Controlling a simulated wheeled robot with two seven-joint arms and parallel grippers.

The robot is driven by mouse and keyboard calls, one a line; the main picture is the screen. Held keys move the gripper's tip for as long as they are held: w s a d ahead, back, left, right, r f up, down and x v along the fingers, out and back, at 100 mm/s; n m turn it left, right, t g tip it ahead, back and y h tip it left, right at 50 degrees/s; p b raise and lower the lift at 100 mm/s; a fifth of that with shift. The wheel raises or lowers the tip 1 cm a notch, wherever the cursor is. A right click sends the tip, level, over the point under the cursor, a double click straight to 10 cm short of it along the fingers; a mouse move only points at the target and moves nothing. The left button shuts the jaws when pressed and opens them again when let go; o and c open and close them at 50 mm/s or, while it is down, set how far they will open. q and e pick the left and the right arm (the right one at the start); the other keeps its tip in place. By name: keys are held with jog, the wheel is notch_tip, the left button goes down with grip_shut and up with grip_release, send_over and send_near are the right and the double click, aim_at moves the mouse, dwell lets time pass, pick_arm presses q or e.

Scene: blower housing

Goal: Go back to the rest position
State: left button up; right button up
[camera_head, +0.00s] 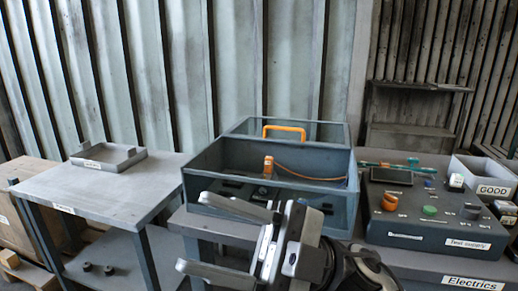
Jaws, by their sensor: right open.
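The blower housing (200,182) is a blue-grey open box on the middle bench. An orange plug-like part (268,166) and an orange-brown wire (310,177) show inside it. An orange handle (284,128) stands at the back of the box. My right gripper (192,233) is in front of the housing, its two grey fingers spread wide and pointing left with nothing between them. It hides part of the housing's front. Whether it touches the housing cannot be told. My left gripper is not in view.
Right of the housing is a test supply box (405,228) with coloured knobs, beside a bin marked GOOD (490,188). A grey side table (105,196) at the left carries a shallow tray (108,157); its front top is clear. A corrugated wall stands behind.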

jog(key=w+d+f+m+t+h, duration=0.35)
jog(key=f+m+t, duration=0.25)
jog(key=m+t, duration=0.25)
jog(key=w+d+f+m+t+h, duration=0.3)
jog(key=w+f+m+t+h, duration=0.15)
jog(key=m+t, duration=0.4)
jog(key=w+d+f+m+t+h, duration=0.3)
jog(key=d+f+m+t+h, duration=0.15)
jog(key=f+m+t, duration=0.35)
jog(key=s+d+f+m+g+h, duration=0.2)
jog(key=s+f, duration=0.4)
jog(key=f, duration=0.4)
jog(key=s+d+f+m+g+h, duration=0.2)
jog(key=s+d+f+g+h, duration=0.2)
jog(key=f, duration=0.7)
jog(key=shift+s+d+m+g+h, duration=0.25)
jog(key=shift+s+m+g+h, duration=0.15)
jog(key=shift+s+g+h, duration=0.7)
